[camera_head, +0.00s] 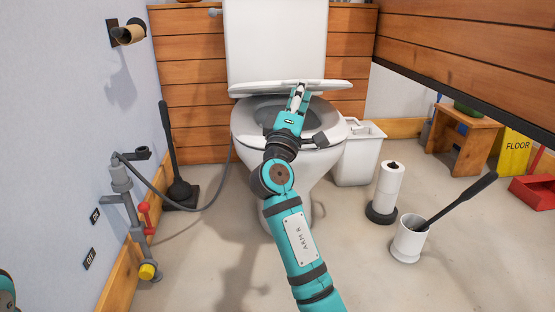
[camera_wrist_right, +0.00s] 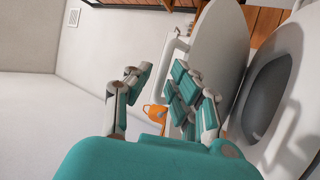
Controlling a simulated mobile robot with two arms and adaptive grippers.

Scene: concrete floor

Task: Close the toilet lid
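The white toilet (camera_head: 311,175) stands against the wood-panelled wall. The seat (camera_wrist_right: 258,92) is farther right. My left gripper is not in view.
A white bin (camera_head: 358,155) stands close on the toilet's right. A paper roll stand (camera_head: 388,190) and a brush holder (camera_head: 409,240) are on the floor to the right. A plunger (camera_head: 179,190) and pipe valve (camera_head: 130,205) are on the left. Front floor is clear.

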